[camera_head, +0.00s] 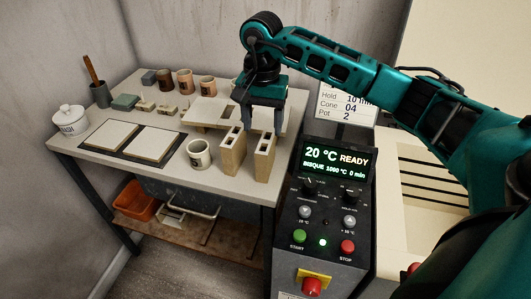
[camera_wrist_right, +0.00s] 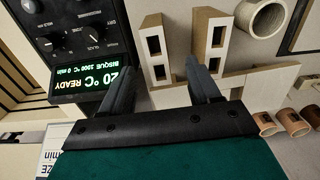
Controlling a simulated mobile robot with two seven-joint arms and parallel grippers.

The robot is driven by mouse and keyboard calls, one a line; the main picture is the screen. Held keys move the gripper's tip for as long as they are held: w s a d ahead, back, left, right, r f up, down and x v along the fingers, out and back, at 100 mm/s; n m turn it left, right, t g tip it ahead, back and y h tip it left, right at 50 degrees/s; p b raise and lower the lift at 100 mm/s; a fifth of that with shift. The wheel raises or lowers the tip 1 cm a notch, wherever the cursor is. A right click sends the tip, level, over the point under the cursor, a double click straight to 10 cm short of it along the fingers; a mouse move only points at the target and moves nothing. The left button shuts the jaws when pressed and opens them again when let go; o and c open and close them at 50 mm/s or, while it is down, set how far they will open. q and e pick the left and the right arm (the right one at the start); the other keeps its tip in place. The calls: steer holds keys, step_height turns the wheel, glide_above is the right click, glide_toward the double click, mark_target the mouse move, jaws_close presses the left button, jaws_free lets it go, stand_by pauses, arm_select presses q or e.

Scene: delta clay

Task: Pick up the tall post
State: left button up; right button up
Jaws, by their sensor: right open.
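Two upright tan posts with slots in their tops stand at the front right of the table: a left post (camera_head: 231,152) and a right post (camera_head: 265,157). I cannot tell surely which is taller. In the right wrist view, the one nearer the kiln panel (camera_wrist_right: 153,50) and the other one (camera_wrist_right: 209,38) lie just beyond the fingertips. My right gripper (camera_head: 262,125) is open and empty, pointing down above and behind the posts; its fingers also show in the right wrist view (camera_wrist_right: 158,75). My left gripper is not in view.
The kiln control panel (camera_head: 329,205) stands close to the right of the posts. Two boards (camera_head: 110,136) and a glaze jar (camera_head: 70,121) are farther left. Brown cups (camera_head: 185,81) line the back.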

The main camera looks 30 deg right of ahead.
mark_target(266, 141)
step_height(266, 141, down, 4)
steer(key=shift+r, duration=0.1)
steer(key=shift+d+f, duration=0.2)
steer(key=shift+f, duration=1.2)
steer(key=shift+d+f, duration=0.2)
steer(key=shift+f, duration=1.15)
steer(key=shift+w, duration=0.1)
jaws_close()
